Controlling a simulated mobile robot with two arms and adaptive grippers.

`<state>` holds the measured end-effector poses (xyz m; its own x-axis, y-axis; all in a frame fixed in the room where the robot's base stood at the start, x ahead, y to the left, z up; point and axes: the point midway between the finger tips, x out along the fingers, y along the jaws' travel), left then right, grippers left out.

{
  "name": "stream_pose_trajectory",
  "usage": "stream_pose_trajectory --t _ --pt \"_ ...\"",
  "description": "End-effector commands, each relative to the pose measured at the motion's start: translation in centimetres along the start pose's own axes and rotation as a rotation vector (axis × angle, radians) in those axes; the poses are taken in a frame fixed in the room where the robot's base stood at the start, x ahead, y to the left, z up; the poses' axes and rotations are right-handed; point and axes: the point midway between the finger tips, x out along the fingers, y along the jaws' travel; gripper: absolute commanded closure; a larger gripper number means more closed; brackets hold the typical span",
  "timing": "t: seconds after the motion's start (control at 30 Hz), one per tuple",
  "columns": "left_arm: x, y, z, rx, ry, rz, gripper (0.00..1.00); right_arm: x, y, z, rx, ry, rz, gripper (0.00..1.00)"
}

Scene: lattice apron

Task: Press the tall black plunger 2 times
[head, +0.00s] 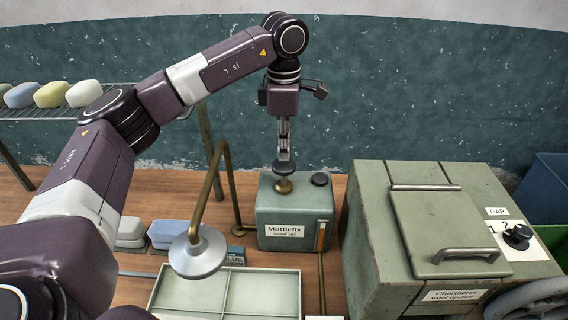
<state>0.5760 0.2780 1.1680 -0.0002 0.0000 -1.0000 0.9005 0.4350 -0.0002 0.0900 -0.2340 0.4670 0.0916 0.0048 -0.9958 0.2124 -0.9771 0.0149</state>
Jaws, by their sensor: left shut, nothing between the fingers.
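The tall black plunger (284,167) stands on top of a green Mottlefix wool oil tank (265,212). It has a round black knob over a brass-coloured collar. My left gripper (284,156) points straight down over the plunger, shut and empty. Its fingertips are at the knob's top; I cannot tell whether they touch it. A lower black cap (320,180) sits on the tank to the right of the plunger. My right gripper is not in view.
A curved brass pipe (220,160) with a pale disc (198,252) stands left of the tank, above a shallow green tray (255,292). A green wool-opener machine (375,230) is close on the right. Pale blocks (165,232) lie left, and a wire rack (30,114) stands behind.

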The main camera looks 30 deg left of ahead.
Motion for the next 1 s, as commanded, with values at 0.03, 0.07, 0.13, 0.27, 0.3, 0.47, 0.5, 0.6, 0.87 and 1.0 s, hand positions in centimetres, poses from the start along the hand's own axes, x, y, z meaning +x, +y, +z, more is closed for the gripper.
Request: stream_pose_trajectory --t 0.03,0.07,0.13,0.27,0.3,0.47,0.5,0.6,0.87,1.0 --pt "0.0 0.0 0.0 0.000 0.000 0.000 1.00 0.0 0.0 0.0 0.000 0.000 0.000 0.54" --pt "-0.1 0.0 0.0 0.000 0.000 0.000 1.00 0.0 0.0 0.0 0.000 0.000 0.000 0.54" --pt "-0.3 0.0 0.0 0.000 0.000 0.000 1.00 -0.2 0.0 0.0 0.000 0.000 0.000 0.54" --pt "-1.4 0.0 0.0 0.000 -0.001 0.001 1.00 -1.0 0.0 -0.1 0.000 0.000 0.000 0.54" --pt "-1.8 0.0 0.0 0.000 -0.001 0.001 1.00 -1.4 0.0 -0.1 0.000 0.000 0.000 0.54" --pt "-3.4 0.0 0.0 0.000 -0.001 0.001 1.00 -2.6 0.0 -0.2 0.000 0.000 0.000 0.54" --pt "-3.8 0.0 0.0 0.000 -0.001 0.001 1.00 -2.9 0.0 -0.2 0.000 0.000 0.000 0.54" --pt "-4.8 0.0 0.0 0.000 0.000 0.000 1.00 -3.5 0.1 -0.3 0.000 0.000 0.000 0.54" --pt "-5.0 0.0 0.0 0.000 0.000 0.000 1.00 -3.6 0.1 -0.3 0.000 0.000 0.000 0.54" --pt "-5.0 0.0 0.0 0.000 0.000 0.000 1.00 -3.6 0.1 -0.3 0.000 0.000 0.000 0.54"
